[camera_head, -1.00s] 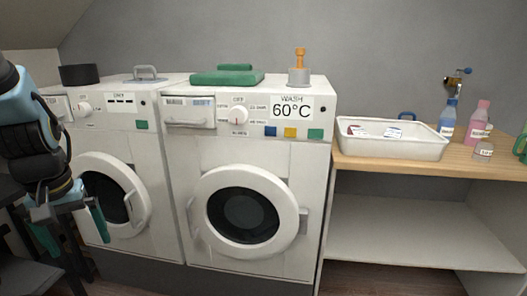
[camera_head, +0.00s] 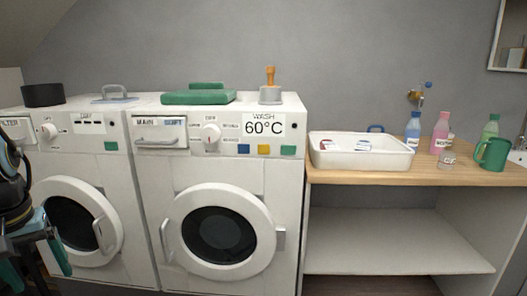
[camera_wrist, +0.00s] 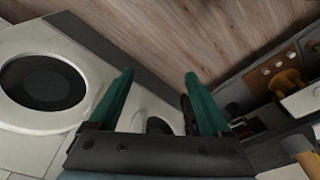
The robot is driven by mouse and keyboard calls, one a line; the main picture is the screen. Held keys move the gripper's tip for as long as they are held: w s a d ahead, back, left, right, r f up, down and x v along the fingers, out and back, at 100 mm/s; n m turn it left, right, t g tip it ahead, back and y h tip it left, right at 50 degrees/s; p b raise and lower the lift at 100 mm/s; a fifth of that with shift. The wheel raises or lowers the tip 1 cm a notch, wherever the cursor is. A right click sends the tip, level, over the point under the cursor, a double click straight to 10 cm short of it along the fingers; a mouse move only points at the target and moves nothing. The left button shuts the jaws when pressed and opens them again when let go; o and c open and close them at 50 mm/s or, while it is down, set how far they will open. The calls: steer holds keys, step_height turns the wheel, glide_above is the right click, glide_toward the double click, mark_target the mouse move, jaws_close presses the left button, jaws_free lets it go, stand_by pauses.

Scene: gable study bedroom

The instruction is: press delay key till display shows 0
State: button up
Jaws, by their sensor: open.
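The right machine is a white washer (camera_head: 218,172) with a display (camera_head: 263,125) reading "WASH 60°C". Below the display are a blue key (camera_head: 243,149), a yellow key (camera_head: 264,150) and a green key (camera_head: 288,150); no delay label is legible. The left machine (camera_head: 89,167) has a small display (camera_head: 89,127) with dashes and one green key (camera_head: 111,146). My gripper (camera_wrist: 159,73) is open and empty, its green fingers pointing at the floor in the wrist view. In the head view it is at the lower left edge, partly cut off, away from the keys.
Green folded cloths (camera_head: 198,97) and an orange-handled stamp-like object (camera_head: 270,88) stand on the washer. A white tray (camera_head: 361,158), bottles (camera_head: 412,132) and a green mug (camera_head: 492,155) stand on the wooden counter (camera_head: 452,174) at right. A round door (camera_head: 220,230) and its handle protrude from the washer front.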

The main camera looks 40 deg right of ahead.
jaws_close()
stand_by(0.4)
stand_by(0.9)
